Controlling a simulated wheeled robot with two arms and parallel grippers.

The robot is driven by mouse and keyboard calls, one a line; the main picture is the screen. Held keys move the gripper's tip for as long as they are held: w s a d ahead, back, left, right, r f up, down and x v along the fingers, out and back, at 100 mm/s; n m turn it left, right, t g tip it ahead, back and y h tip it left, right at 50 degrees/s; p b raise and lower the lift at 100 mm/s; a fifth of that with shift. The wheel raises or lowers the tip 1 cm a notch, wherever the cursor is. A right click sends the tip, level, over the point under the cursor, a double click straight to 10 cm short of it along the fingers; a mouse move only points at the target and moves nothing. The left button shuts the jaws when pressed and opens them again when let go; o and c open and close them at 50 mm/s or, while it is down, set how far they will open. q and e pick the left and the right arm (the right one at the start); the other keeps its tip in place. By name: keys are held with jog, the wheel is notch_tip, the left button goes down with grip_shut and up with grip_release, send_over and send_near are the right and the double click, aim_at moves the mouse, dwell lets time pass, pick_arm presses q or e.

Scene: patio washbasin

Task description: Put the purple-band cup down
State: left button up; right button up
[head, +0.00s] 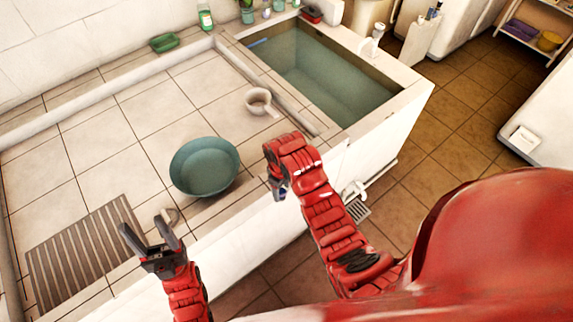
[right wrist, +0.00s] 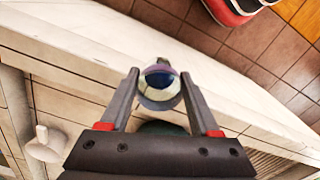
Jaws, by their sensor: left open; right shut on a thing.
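The purple-band cup (right wrist: 160,88) is between the two fingers of my right gripper (right wrist: 160,78) in the right wrist view. It looks pale with a dark blue patch; I cannot make out its band clearly. In the head view my right gripper (head: 276,186) is at the counter's front edge, right of the teal basin, and the forearm mostly hides the cup; only a small bluish bit shows. My left gripper (head: 155,240) is open and empty, its fingers pointing up near the slatted mat.
The teal basin (head: 205,168) stands on the tiled counter (head: 120,140). A white dipper (head: 258,100) lies behind it. A water-filled trough (head: 325,75) is at the back right.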

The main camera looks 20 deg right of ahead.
jog(key=w+d+b, duration=0.1)
jog(key=w+b, duration=0.2)
jog(key=w+d+f+b, duration=0.1)
jog(key=w+d+b, duration=0.1)
jog(key=w+b, duration=0.1)
jog(key=w+d+f+b, duration=0.1)
jog(key=w+d+b, duration=0.1)
jog(key=w+b, duration=0.1)
jog(key=shift+w+b, duration=0.35)
jog(key=shift+w, duration=0.5)
jog(key=shift+w+d+r+p, duration=0.1)
jog(key=shift+w+r+p, duration=0.15)
jog(key=shift+r+p, duration=0.5)
jog(key=shift+w+d+f+p, duration=0.15)
jog(key=shift+w+f+p, duration=0.15)
jog(key=shift+w+f, duration=0.05)
jog(key=shift+w+d, duration=0.2)
jog(key=shift+w, duration=0.05)
jog(key=shift+f+p, duration=0.25)
jog(key=shift+p, duration=0.25)
jog(key=shift+f+p, duration=0.7)
jog(key=shift+f, duration=0.8)
jog(key=shift+w+f, duration=0.1)
jog(key=shift+f, duration=0.05)
